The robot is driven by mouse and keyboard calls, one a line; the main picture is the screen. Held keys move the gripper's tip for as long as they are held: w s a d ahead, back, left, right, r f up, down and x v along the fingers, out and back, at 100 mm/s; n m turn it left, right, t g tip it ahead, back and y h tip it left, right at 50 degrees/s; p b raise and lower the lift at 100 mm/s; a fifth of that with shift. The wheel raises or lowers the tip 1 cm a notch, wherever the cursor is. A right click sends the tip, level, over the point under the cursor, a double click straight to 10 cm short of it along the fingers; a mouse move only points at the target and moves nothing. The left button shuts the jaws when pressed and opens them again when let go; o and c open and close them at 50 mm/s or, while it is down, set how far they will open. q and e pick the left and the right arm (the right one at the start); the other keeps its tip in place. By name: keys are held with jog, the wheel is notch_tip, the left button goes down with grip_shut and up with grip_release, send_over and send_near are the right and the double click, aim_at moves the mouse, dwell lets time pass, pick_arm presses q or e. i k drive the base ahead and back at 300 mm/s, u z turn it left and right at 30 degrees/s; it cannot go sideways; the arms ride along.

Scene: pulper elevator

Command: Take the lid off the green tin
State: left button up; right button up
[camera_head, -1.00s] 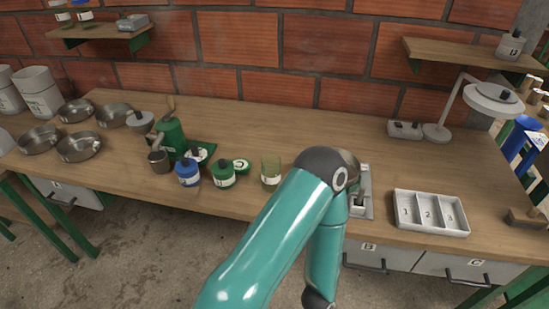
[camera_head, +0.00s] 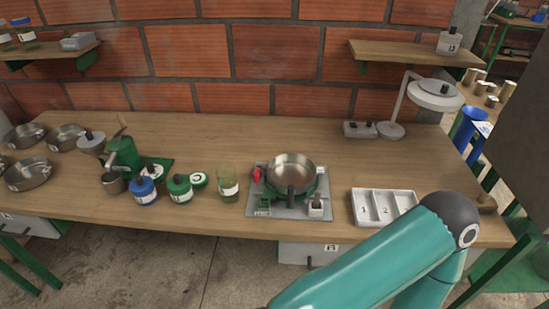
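The green tin (camera_head: 180,189) stands upright on the workbench, left of centre, with a dark knob on top and a pale label on its front. A blue tin (camera_head: 143,191) stands just left of it. A teal link of my own arm crosses the lower right, far from the tin. Neither of my grippers shows in the view.
A glass jar (camera_head: 228,186) stands right of the green tin, and a green grinder (camera_head: 122,155) behind left. A steel pan (camera_head: 292,173) sits on a grey burner unit (camera_head: 262,205). A white divided tray (camera_head: 360,208) lies farther right. Bench in front of the tins is clear.

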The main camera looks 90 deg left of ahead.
aim_at(177, 183)
jog(key=u, duration=0.25)
jog(key=k, duration=2.3)
jog(key=u, duration=1.35)
jog(key=i, duration=1)
